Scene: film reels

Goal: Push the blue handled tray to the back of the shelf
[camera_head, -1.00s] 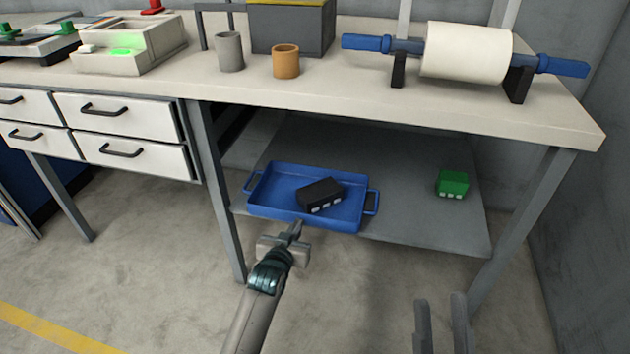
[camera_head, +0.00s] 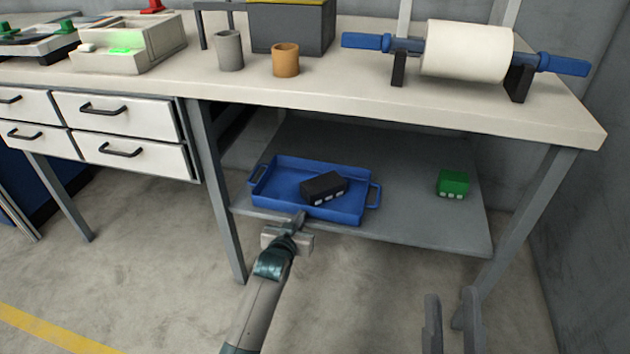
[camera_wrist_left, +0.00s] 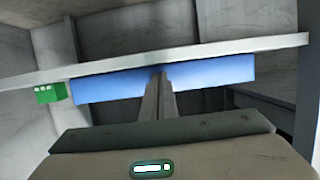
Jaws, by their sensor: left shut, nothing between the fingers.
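The blue handled tray (camera_head: 278,198) sits on the grey lower shelf, near its front edge and towards the left. A black block with pale marks (camera_head: 323,188) lies in it. My left gripper (camera_head: 299,217) is shut and empty, its fingertips at the tray's front wall. In the left wrist view the fingertips (camera_wrist_left: 159,76) meet the blue tray wall (camera_wrist_left: 215,72) near its middle; contact looks likely but is hard to confirm. My right gripper (camera_head: 452,305) shows two parallel fingers with a gap between them, low in the head view and away from the shelf.
A green block (camera_head: 453,184) lies on the shelf (camera_head: 410,205) right of the tray; it also shows in the left wrist view (camera_wrist_left: 48,93). Table legs (camera_head: 222,200) flank the shelf, and the tabletop (camera_head: 300,90) overhangs it. Bare shelf lies behind the tray.

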